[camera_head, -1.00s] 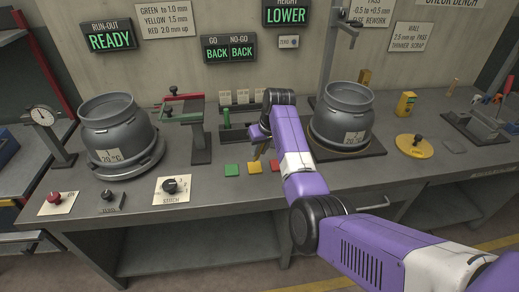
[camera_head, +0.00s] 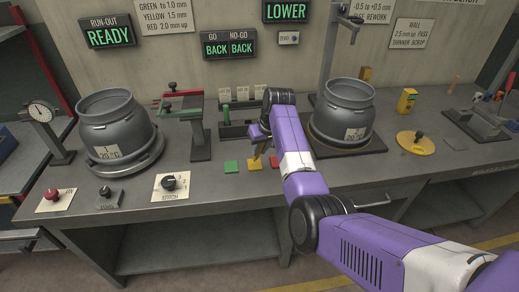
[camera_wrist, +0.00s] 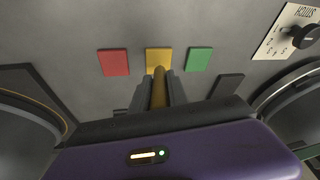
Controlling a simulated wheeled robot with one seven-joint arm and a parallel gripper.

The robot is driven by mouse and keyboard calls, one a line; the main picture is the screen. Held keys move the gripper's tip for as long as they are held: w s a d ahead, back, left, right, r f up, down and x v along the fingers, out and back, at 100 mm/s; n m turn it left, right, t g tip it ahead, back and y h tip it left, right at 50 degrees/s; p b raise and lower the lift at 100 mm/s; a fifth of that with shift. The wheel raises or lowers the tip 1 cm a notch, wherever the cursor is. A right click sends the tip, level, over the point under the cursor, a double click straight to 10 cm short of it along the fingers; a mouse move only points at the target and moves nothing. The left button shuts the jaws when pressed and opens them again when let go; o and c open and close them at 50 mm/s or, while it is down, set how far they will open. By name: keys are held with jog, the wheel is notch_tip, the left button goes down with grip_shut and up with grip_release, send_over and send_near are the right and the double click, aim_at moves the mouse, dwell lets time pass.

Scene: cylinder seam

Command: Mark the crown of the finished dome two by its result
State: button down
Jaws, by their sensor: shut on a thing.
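My gripper (camera_head: 262,140) is shut on an ochre stick-like marker (camera_wrist: 158,88), which points down. In the wrist view its tip is over or at the near edge of the yellow pad (camera_wrist: 159,60); contact is unclear. The red pad (camera_wrist: 114,62) and green pad (camera_wrist: 199,59) lie either side. One grey dome (camera_head: 110,124), its label showing a 1, sits on the left turntable. Another grey dome (camera_head: 344,108) stands on the right stand behind my arm; its label number is hard to read. No colour mark shows on either dome.
The height display (camera_head: 286,11) reads LOWER, the run-out display (camera_head: 110,31) READY, and both go/no-go displays (camera_head: 228,46) BACK. A yellow disc (camera_head: 415,143) lies right.

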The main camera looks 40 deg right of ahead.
jog(key=shift+f, duration=0.7)
dwell(1.7)
jog(key=shift+r, duration=0.15)
jog(key=shift+r+p, duration=3.15)
jog(key=shift+r, duration=0.3)
